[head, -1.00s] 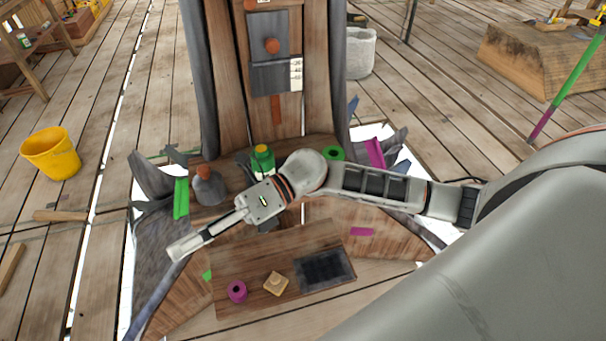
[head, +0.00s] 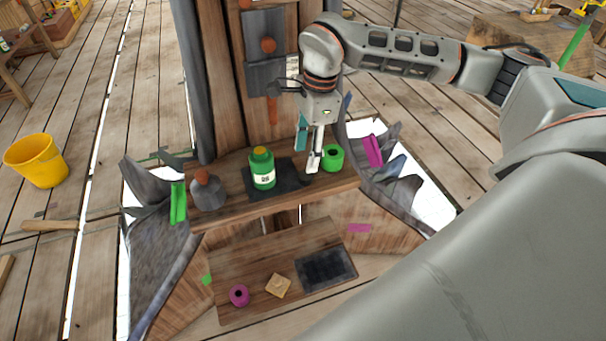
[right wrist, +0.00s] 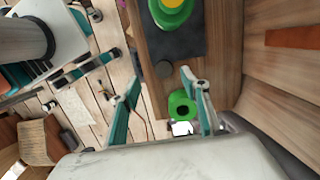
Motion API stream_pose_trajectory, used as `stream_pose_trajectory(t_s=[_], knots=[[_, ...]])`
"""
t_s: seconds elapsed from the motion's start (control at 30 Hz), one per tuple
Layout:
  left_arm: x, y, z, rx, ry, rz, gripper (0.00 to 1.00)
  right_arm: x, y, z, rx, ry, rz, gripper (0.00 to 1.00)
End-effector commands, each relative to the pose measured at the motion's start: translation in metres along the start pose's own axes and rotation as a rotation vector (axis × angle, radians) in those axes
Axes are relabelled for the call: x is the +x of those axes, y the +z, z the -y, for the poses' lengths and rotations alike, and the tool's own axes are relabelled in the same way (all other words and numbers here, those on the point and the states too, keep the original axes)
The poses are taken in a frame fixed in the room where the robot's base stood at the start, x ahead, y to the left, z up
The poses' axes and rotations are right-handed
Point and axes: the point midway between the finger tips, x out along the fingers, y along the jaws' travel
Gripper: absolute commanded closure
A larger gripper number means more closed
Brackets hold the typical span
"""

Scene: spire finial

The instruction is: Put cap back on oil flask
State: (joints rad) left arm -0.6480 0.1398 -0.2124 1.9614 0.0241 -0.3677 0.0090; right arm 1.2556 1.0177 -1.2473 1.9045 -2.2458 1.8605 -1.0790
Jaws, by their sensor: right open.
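The green oil flask (head: 262,168) stands upright on a dark mat (head: 287,181) on the wooden shelf. Its top is yellow; part of it shows at the top edge of the right wrist view (right wrist: 172,12). My right gripper (head: 309,158) points down over the shelf, right of the flask. It is open and looks empty. A green ring-shaped piece (head: 333,158) sits just right of the gripper. My left gripper is not in view.
A grey pot with a rust-coloured knob (head: 207,190) stands left of the flask. A lower board (head: 240,270) holds a purple ring (head: 239,296), a tan block (head: 278,286) and a dark pad (head: 325,268). A tall wooden post (head: 222,90) rises behind the shelf.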

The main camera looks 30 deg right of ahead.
Motion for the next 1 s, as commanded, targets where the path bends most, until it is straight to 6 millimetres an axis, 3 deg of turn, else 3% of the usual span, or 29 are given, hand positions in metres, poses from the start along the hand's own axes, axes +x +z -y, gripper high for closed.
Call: stream_pose_trajectory(t_s=[0.4, 0.7, 1.0], knots=[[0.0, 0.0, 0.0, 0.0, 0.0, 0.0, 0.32, -0.004, -0.008, 0.004, 0.005, -0.013, -0.022, 0.54], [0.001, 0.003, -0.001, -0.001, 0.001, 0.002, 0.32, 0.021, -0.008, 0.004, 0.005, -0.01, -0.021, 0.54], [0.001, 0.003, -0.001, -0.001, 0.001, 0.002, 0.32, 0.022, -0.008, 0.004, 0.006, -0.012, -0.021, 0.54]])
